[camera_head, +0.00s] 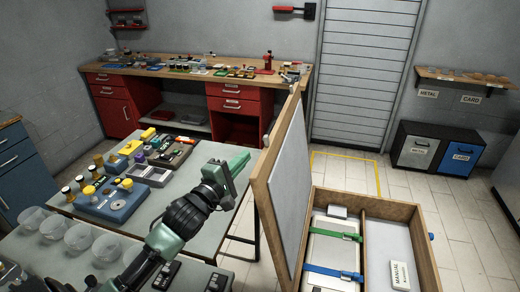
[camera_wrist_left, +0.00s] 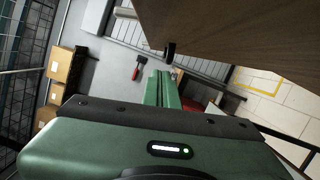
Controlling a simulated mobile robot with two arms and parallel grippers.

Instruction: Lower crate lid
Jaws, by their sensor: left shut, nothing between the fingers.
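The wooden crate (camera_head: 424,250) stands at the lower right of the head view. Its lid (camera_head: 262,212) is open and stands nearly upright along the crate's left side, with a light grey inner face. My left gripper (camera_head: 242,162) is just left of the lid, on its outer side, near its upper part. The left wrist view shows its green fingers (camera_wrist_left: 164,88) shut and empty, with the lid's brown wooden face (camera_wrist_left: 230,30) close above them. I cannot tell whether they touch the lid. My right gripper is not in view.
Inside the crate are a strapped case (camera_head: 330,250) and a white manual (camera_head: 400,275). A grey table (camera_head: 190,215) with boxes, knobs and glass bowls (camera_head: 78,237) is at the left. A red workbench (camera_head: 235,104) stands behind. Tiled floor (camera_head: 460,225) is free right of the crate.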

